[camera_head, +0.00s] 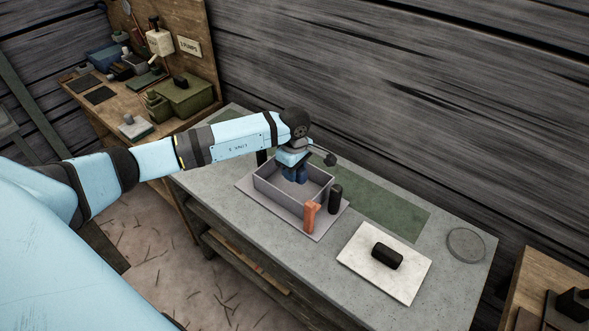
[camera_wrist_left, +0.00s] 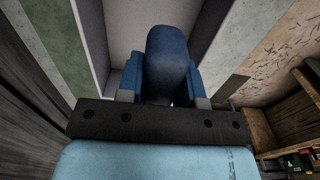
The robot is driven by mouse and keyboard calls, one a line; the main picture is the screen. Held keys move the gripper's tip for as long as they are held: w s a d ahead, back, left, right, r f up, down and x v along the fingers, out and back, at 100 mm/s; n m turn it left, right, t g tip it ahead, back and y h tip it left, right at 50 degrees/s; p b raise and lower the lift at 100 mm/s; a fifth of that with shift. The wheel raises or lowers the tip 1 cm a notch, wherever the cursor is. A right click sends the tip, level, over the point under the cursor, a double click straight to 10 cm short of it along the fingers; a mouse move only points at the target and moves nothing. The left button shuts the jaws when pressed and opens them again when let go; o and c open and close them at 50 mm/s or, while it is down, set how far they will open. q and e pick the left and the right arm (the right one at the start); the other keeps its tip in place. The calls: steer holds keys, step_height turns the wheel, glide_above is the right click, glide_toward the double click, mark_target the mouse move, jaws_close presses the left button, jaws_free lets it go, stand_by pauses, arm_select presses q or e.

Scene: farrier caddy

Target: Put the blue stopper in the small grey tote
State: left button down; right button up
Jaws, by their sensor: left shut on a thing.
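The small grey tote (camera_head: 265,190) is an open box on a flat grey tray on the table. My left gripper (camera_head: 294,173) points down into the tote's opening in the head view. It is shut on the blue stopper, a dark blue rounded piece (camera_wrist_left: 173,62) held between the two fingers in the left wrist view. The tote's pale inside shows behind the stopper there. The stopper's lower end is hidden, and I cannot tell whether it touches the tote floor. My right gripper is in neither view.
An orange piece (camera_head: 309,217) and a black upright piece (camera_head: 335,198) stand close to the tote's right side. A white slab (camera_head: 360,262) bears a black piece (camera_head: 387,256). A green mat (camera_head: 390,212) and a round grey disc (camera_head: 466,244) lie further right.

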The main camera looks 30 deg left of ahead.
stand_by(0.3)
arm_select(q)
steer(key=c, duration=0.7)
jaws_free()
